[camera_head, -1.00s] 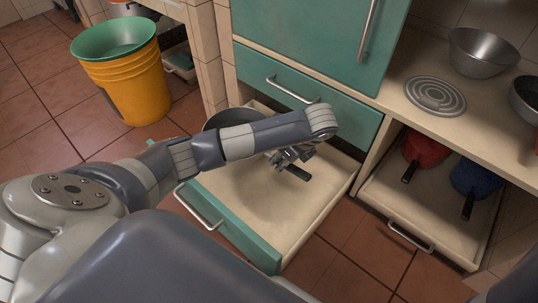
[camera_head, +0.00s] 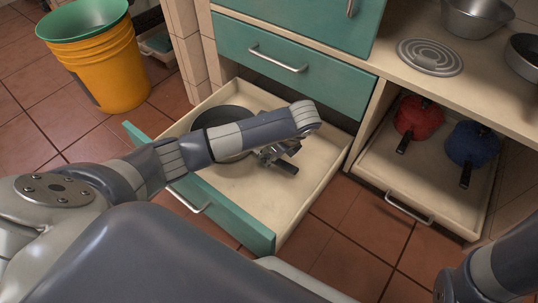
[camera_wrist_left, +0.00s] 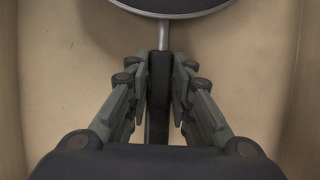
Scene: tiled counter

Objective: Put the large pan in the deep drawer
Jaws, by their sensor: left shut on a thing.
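The large dark pan (camera_head: 232,113) is inside the open deep drawer (camera_head: 318,178), towards its back left. My left forearm hides part of it in the head view. My left gripper (camera_head: 278,158) is over the drawer floor, shut on the pan's black handle (camera_head: 287,168). In the left wrist view, the fingers (camera_wrist_left: 161,68) close on both sides of the handle (camera_wrist_left: 160,100), and the pan's rim (camera_wrist_left: 172,12) shows at the top. I cannot tell whether the pan touches the drawer floor. My right gripper is out of view; only part of that arm shows at lower right.
A shut teal drawer (camera_head: 285,57) is just above the deep drawer. At right, a pull-out shelf (camera_head: 400,180) holds a red pot (camera_head: 418,117) and a blue pot (camera_head: 472,143). A yellow bucket (camera_head: 98,68) stands on the floor at left.

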